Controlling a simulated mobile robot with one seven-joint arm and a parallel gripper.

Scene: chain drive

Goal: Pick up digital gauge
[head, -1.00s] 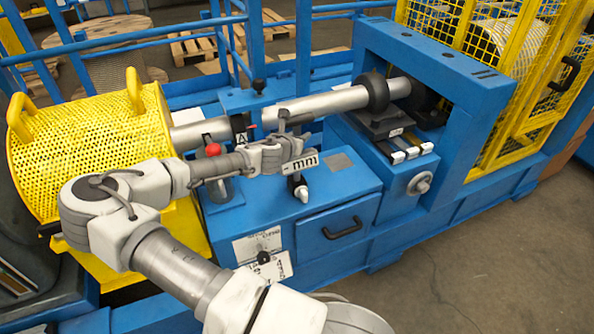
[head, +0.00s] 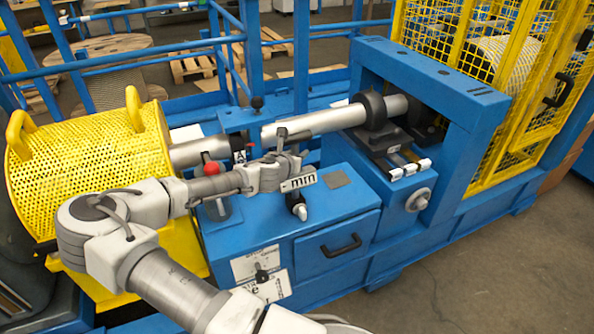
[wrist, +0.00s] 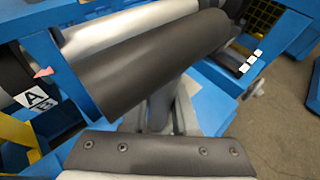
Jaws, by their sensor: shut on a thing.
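The digital gauge (head: 299,182) shows in the head view as a pale plate marked "mm", right at my gripper's end. My gripper (head: 284,166) is shut on it, above the blue machine bed and in front of the silver shaft. The arm and jaws hide much of the gauge. In the wrist view the jaw parts (wrist: 165,112) point up from the bottom edge. A dark, rounded body (wrist: 140,68) crosses in front of them and covers their tips. I cannot tell from this view whether it is the gauge.
The silver shaft (head: 310,120) runs behind my gripper to the blue frame (head: 440,75). A red knob (head: 212,168) and an "A" label (head: 239,156) are close on the left. A yellow mesh guard (head: 85,165) stands at left. Clear floor (head: 490,270) lies at front right.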

